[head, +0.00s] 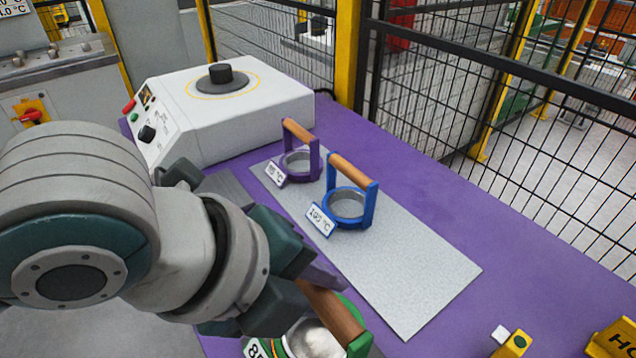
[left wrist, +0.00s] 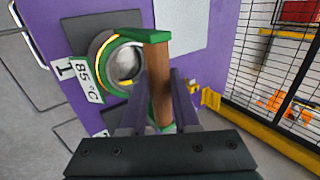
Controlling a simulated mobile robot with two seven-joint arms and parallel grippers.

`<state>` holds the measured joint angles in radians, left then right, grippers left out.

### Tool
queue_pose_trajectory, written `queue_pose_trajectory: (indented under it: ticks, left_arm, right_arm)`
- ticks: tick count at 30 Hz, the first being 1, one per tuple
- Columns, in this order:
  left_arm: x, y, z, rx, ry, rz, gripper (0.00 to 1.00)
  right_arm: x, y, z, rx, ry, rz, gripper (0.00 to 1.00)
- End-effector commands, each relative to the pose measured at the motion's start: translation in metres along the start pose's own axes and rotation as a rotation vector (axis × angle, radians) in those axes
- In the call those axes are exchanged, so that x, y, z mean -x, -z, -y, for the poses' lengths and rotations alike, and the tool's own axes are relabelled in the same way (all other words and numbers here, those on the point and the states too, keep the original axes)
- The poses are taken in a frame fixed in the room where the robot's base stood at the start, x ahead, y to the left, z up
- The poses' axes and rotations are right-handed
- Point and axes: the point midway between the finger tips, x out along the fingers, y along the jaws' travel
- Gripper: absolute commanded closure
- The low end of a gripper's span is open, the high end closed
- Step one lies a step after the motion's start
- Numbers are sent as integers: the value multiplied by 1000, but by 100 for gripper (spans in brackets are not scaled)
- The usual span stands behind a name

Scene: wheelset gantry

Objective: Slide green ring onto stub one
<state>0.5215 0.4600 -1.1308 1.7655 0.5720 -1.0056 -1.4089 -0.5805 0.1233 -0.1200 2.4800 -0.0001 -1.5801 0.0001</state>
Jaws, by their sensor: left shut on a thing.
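The green ring (head: 359,344) hangs from a wooden-handled green frame at the bottom of the head view, partly cut off, with an 85 °C tag. My left gripper (head: 318,284) is shut on its wooden handle. In the left wrist view the green ring (left wrist: 152,36) shows beside the fingers of my left gripper (left wrist: 158,104), its handle between them. A round grey part with a yellow band (left wrist: 104,50) shows at the ring, close to a label reading 1; I cannot tell whether the ring is around or above it. My right gripper is not in view.
A blue ring (head: 347,206) and a purple ring (head: 300,164) stand on a grey mat (head: 420,285) on the purple table (head: 430,180). A white machine (head: 220,110) with a black knob stands behind. Small yellow items (head: 513,344) lie at the right front. Mesh fencing borders the table.

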Motion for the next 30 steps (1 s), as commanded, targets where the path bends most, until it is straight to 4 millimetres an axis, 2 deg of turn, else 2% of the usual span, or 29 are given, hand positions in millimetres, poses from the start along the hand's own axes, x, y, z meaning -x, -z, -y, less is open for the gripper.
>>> queue_pose_trajectory:
  ticks: [30]
  left_arm:
    - [-21, 0, -13, -1, 3, 0, 100]
  right_arm:
    - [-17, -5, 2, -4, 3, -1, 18]
